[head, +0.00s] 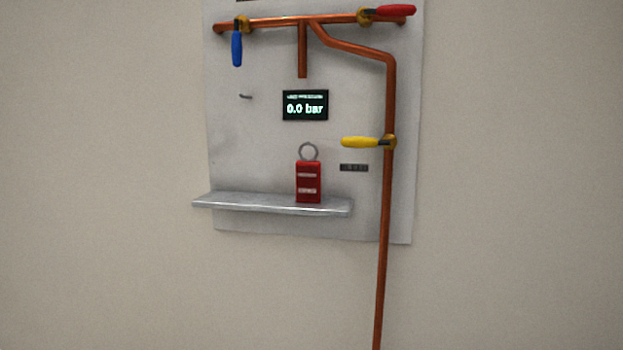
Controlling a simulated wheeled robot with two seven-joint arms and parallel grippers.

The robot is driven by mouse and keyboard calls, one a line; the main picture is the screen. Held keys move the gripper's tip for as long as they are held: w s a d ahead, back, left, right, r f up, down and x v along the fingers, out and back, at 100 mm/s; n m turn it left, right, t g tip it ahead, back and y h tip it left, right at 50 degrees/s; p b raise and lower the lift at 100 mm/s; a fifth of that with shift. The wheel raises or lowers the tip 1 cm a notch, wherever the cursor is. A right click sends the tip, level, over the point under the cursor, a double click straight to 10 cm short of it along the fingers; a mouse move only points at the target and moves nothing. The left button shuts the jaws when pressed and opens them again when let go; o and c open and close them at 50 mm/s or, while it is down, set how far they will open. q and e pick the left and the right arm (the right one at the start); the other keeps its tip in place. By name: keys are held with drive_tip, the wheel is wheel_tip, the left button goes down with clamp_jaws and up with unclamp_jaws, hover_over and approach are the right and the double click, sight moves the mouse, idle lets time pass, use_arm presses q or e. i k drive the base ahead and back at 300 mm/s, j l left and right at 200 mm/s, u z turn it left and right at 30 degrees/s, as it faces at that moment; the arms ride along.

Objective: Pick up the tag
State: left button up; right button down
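A red tag (308,183) with pale lettering and a grey ring (308,151) at its top stands upright on a narrow grey shelf (250,203). It is toward the right part of the shelf, against or close to the grey wall panel behind it. Nothing covers it from the front. Neither of my grippers shows in the head view.
On the panel (235,150) are copper pipes (391,95), a blue handle (237,50), a red handle (394,11) and a yellow handle (360,142). A display (305,106) reads 0.0 bar. A small hook (246,97) sticks out at left. The shelf's left part is bare.

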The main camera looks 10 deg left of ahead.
sight(308, 173)
drive_tip(key=i+l+u, duration=0.15)
drive_tip(key=l, duration=0.25)
drive_tip(key=i+l+u, duration=0.15)
drive_tip(key=l, duration=0.3)
drive_tip(key=i+l+u, duration=0.15)
drive_tip(key=l, duration=0.25)
drive_tip(key=i+l+u, duration=0.15)
drive_tip(key=l, duration=0.3)
drive_tip(key=l+u, duration=0.15)
drive_tip(key=l, duration=0.3)
drive_tip(key=i, duration=0.05)
